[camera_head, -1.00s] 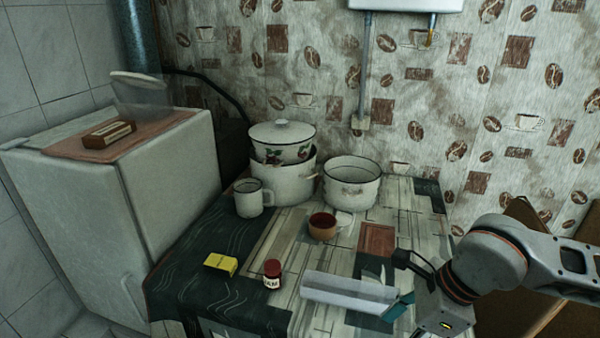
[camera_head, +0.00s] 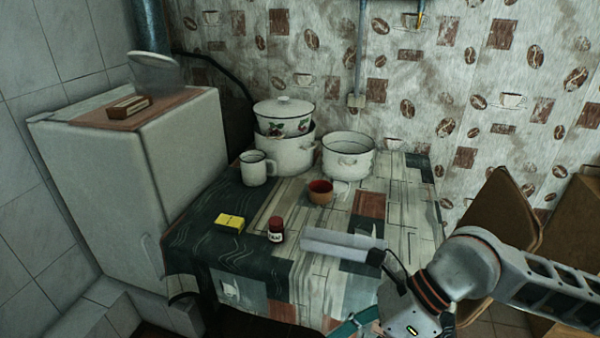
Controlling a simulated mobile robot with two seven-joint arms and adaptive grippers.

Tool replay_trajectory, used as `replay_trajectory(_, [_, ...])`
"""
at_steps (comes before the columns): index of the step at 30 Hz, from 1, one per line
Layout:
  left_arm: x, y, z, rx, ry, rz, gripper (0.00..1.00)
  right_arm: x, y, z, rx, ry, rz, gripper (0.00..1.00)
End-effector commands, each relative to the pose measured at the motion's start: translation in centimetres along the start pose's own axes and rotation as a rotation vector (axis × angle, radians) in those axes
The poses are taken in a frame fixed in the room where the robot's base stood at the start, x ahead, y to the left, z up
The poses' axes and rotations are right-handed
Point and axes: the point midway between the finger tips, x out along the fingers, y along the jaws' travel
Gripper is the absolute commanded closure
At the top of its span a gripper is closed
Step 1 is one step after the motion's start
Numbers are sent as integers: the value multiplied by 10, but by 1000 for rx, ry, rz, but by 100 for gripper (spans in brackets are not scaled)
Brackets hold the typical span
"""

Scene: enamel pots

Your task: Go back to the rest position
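My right arm comes in from the lower right, and its gripper (camera_head: 376,290) is at the front right edge of the table (camera_head: 405,225). One dark finger shows beside the end of a long pale box (camera_head: 330,242); I cannot tell whether they touch. A teal piece (camera_head: 350,326) shows below, at the bottom edge; I cannot tell whether it is part of the gripper or something held. The finger gap is not clear. My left gripper is not in view.
A white cabinet (camera_head: 130,180) is at left. A brown chair (camera_head: 497,215) stands behind my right arm.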

Motion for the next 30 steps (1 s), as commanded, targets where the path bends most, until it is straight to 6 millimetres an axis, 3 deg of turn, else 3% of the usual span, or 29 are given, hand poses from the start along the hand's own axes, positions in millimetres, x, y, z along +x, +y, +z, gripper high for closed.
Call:
replay_trajectory(4, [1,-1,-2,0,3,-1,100,21,43,42,138,-208,210,41])
replay_trajectory(9, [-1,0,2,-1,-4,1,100,14,70,103,398,-511,457,41])
replay_trajectory(13, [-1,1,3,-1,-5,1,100,-5,57,137,650,-748,612,41])
replay_trajectory(17, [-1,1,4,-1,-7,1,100,-25,16,146,948,-979,730,41])
replay_trajectory(20, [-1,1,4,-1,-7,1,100,-34,-28,132,1204,-1148,796,41])
replay_trajectory(23, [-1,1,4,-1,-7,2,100,-33,-76,96,1482,-1307,835,41])
replay_trajectory(27, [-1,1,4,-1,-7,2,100,-13,-130,18,1875,-1494,841,41])
replay_trajectory(30, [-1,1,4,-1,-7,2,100,10,-150,-44,2128,-1593,817,41])
